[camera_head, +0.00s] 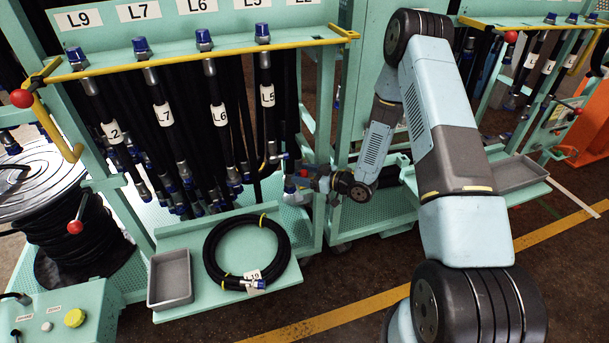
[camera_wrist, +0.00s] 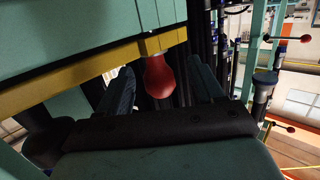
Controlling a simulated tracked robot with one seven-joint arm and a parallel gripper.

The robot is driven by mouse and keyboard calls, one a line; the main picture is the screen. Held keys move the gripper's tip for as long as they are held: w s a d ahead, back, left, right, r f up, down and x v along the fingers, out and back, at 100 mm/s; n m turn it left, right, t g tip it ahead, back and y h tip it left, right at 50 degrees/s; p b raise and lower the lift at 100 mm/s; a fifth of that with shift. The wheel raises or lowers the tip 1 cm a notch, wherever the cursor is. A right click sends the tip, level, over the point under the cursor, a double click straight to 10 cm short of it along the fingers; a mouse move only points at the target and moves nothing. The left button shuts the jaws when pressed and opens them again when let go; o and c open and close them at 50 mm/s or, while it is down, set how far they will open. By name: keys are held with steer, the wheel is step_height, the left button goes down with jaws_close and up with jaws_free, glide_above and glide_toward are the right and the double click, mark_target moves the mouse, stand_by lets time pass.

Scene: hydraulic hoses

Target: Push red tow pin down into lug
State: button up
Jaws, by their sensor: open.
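In the wrist view, a red, rounded pin knob (camera_wrist: 160,77) narrows to a short pale neck at the edge of a yellow bar (camera_wrist: 95,75). My gripper (camera_wrist: 161,67) is open, with one dark finger on each side of the knob. I see gaps beside the knob, and cannot tell whether it touches a finger. The pin's shaft and the lug's hole are hidden. In the head view my gripper (camera_head: 300,180) is low beside the left hose rack, small and partly merged with blue and red parts, so the pin is not clear there.
The left rack (camera_head: 230,45) holds several hanging, labelled hoses. A coiled hose (camera_head: 247,252) and a grey tray (camera_head: 170,279) lie on its front shelf. Another rack (camera_head: 510,22) stands right of my arm. The front floor is clear.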

steer(key=v, duration=1.3)
steer(key=shift+s+d, duration=0.2)
steer(key=shift+d, duration=0.15)
